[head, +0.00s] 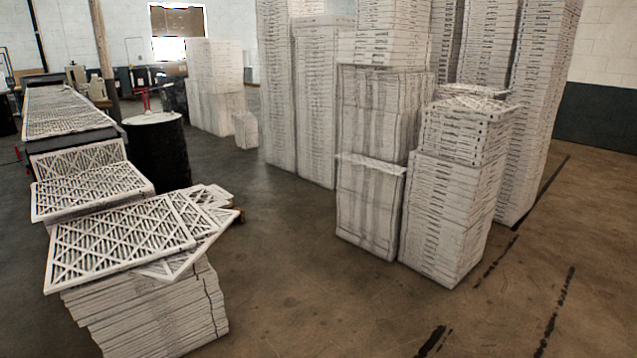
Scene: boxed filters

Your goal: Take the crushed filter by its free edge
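Many flat white filters with diagonal lattice faces are in the head view. One large filter (120,240) lies on top of the near-left stack (155,310), its front left corner sticking out past the stack. Another filter (188,250) lies skewed partly beneath it, with its right corner overhanging. More filters (208,197) lie loosely just behind. I cannot tell which one is crushed. Neither of my grippers shows in this view.
A second filter pile (90,190) sits behind the near stack. A black drum (158,155) stands beyond it, near a long conveyor-like table (65,112). Tall stacks of boxed filters (450,215) fill the centre and right. The concrete floor (300,290) between is clear.

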